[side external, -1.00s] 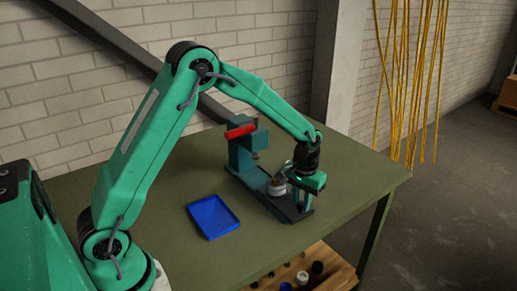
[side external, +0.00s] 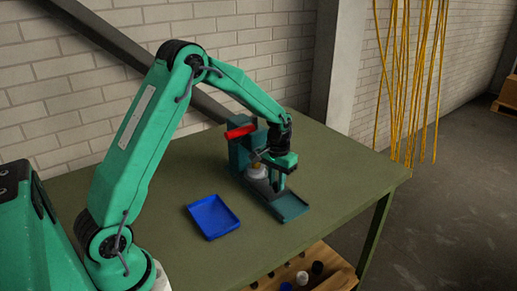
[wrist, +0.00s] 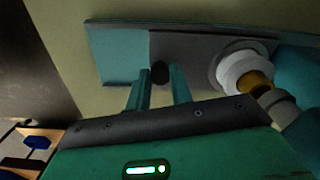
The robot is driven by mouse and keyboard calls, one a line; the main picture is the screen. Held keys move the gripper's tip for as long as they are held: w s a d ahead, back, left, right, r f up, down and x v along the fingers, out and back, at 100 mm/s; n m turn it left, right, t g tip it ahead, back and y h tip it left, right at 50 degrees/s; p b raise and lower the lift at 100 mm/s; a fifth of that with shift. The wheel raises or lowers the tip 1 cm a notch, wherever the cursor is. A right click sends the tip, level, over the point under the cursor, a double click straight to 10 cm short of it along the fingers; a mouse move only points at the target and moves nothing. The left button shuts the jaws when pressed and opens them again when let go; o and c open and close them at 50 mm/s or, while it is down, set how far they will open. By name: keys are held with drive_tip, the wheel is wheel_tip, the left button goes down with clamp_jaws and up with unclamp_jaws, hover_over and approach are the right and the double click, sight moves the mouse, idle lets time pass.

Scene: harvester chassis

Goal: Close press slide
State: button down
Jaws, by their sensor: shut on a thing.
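The teal press (side external: 241,150) with a red handle (side external: 240,131) stands on the green table. Its dark slide (wrist: 185,45) lies in a teal track, and the bare front end of the track (side external: 291,207) shows. A white round part (side external: 257,173) sits on the slide close to the press head. It also shows in the wrist view (wrist: 233,68) with a brass-coloured piece at it. My gripper (side external: 277,187) is over the slide, in front of the white part. In the wrist view its fingers (wrist: 160,78) are shut on a small black knob (wrist: 160,72) of the slide.
A blue tray (side external: 213,217) lies on the table (side external: 340,170) to the left of the press. The table to the right of the press is clear. A wooden shelf (side external: 335,276) with small bottles is below the table edge.

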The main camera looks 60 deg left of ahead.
drive_tip(key=shift+w+a, duration=0.1)
drive_tip(key=shift+a, duration=0.4)
drive_tip(key=c, duration=1.3)
unclamp_jaws()
drive_tip(key=shift+o, duration=0.3)
drive_tip(key=shift+r, duration=0.2)
drive_tip(key=shift+r, duration=3.75)
